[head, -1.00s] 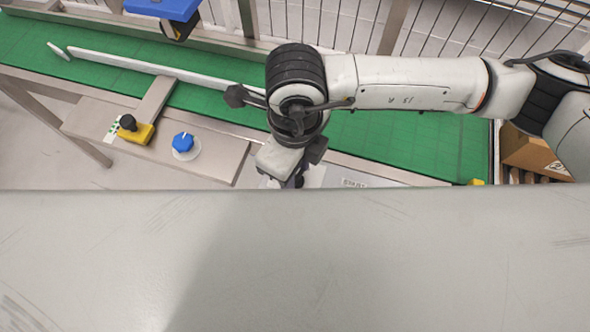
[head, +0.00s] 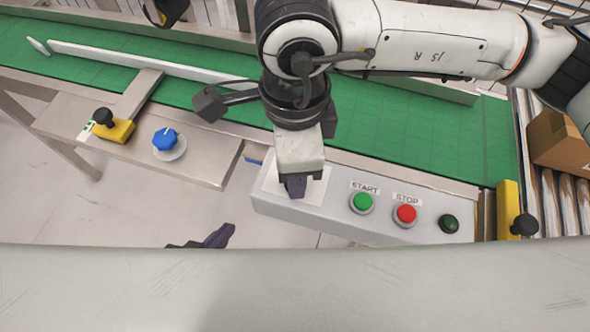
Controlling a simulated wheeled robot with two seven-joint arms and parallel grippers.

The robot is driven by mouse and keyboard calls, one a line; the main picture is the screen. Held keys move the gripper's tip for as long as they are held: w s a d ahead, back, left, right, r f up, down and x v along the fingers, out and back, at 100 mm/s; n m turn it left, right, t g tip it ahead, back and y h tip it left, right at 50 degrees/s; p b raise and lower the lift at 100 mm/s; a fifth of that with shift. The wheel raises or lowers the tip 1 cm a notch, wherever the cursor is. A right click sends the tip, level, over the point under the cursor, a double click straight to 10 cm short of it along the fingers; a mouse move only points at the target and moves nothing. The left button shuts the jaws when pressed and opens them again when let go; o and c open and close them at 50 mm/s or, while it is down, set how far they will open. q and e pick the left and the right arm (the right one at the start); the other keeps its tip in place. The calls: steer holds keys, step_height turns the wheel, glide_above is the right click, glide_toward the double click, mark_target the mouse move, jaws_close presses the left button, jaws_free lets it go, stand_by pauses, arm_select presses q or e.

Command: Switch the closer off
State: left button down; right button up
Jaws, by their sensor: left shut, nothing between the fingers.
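A grey control box (head: 330,209) beside the green belt carries a green START button (head: 362,202), a red STOP button (head: 405,214) and a dark green button or lamp (head: 449,223). A white plate (head: 317,190) lies at its left end. My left gripper (head: 295,187) is shut and empty over this plate, fingers pointing down, hiding part of it. A blue knob (head: 165,139) on a round white plate sits on the metal shelf at left. No label naming the closer is legible. Dark fingers, apparently of my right gripper (head: 205,240), show at the lower edge, mostly hidden.
The green conveyor (head: 415,140) runs behind the box. A yellow block with a black knob (head: 113,129) stands on the left shelf (head: 200,165), another (head: 508,212) at the box's right end. A cardboard box (head: 558,142) sits on rollers at far right. A grey surface fills the bottom.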

steer(key=shift+r, duration=0.1)
stand_by(0.3)
steer(key=o, duration=1)
steer(key=shift+o, duration=0.2)
step_height(320, 180, up, 10)
steer(key=p, duration=0.1)
steer(key=shift+r, duration=0.15)
